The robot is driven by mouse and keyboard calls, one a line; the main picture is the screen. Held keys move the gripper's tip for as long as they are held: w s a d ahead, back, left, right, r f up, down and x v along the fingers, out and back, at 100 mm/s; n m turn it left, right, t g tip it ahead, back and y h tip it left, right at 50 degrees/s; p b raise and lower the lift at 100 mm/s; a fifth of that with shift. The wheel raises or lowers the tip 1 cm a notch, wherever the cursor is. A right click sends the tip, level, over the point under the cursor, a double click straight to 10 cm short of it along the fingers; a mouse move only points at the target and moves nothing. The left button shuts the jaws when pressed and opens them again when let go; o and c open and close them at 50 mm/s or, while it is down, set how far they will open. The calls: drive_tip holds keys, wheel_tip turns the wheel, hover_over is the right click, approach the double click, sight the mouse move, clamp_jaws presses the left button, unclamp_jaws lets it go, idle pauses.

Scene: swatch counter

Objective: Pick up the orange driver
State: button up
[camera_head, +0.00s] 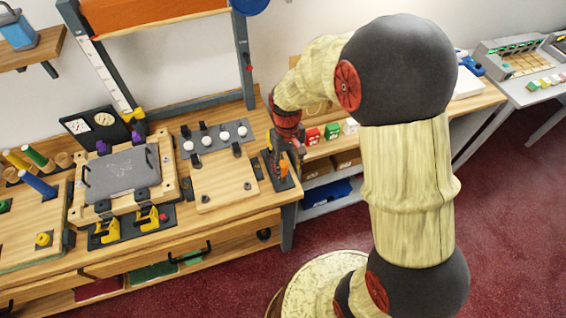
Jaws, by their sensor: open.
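The orange driver (284,168) appears as a small orange shape on a dark mat (285,184) at the right end of the wooden workbench. It is partly hidden and too small to make out its full outline. My gripper (287,158) points down from its red wrist, just above or around the driver. Its jaws are open. I cannot tell whether the fingers touch the driver.
Left of the mat lies a pale wooden board (222,185) with white knobs behind it. A clamped grey plate (122,172) stands farther left. Small coloured boxes (331,131) sit on the counter to the right. Red floor (325,232) lies in front.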

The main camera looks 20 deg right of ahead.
sight(283, 162)
drive_tip(key=shift+n+t, duration=0.4)
drive_tip(key=w, duration=0.2)
drive_tip(key=w+f, duration=0.1)
drive_tip(key=w, duration=0.1)
drive_tip(key=shift+w, duration=0.3)
drive_tip(key=shift+w+r, duration=0.1)
drive_tip(key=shift+w, duration=0.25)
drive_tip(key=shift+n, duration=0.3)
drive_tip(key=shift+s+a+f+b, duration=0.15)
drive_tip(key=shift+f+b, duration=0.2)
drive_tip(key=shift+f, duration=1.6)
drive_tip(key=shift+s+f+b, duration=0.1)
drive_tip(key=shift+f+b, duration=0.2)
drive_tip(key=shift+f, duration=1.6)
drive_tip(key=c, duration=0.3)
drive_tip(key=shift+r, duration=0.1)
drive_tip(key=c, duration=0.9)
